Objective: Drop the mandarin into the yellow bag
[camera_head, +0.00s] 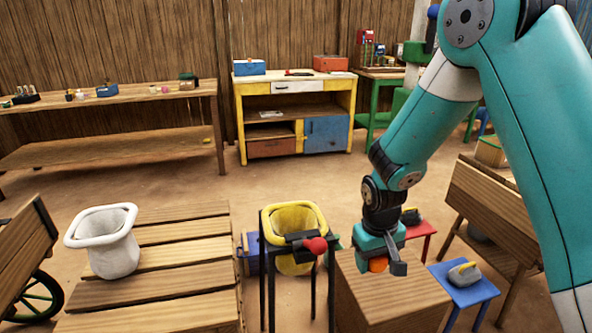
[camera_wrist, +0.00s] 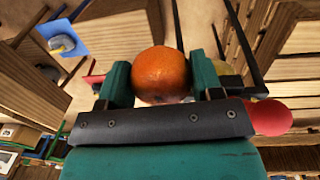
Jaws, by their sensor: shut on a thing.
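My gripper (camera_head: 382,262) is shut on the orange mandarin (camera_head: 377,265), just above a wooden box top at the lower right of the head view. In the wrist view the mandarin (camera_wrist: 161,73) sits between the two teal fingers of my gripper (camera_wrist: 160,82). The yellow bag (camera_head: 296,215) hangs open in a dark metal stand, to the left of my gripper in the head view. Its mouth faces up. In the wrist view it is mostly hidden behind my gripper.
A red ball-shaped knob (camera_head: 316,245) sticks out at the front of the bag's stand. A white bag (camera_head: 112,252) stands on a slatted table (camera_head: 160,297) at left. The wooden box (camera_head: 400,300) is below my gripper. A blue stool (camera_head: 466,288) bears a grey weight with a yellow handle.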

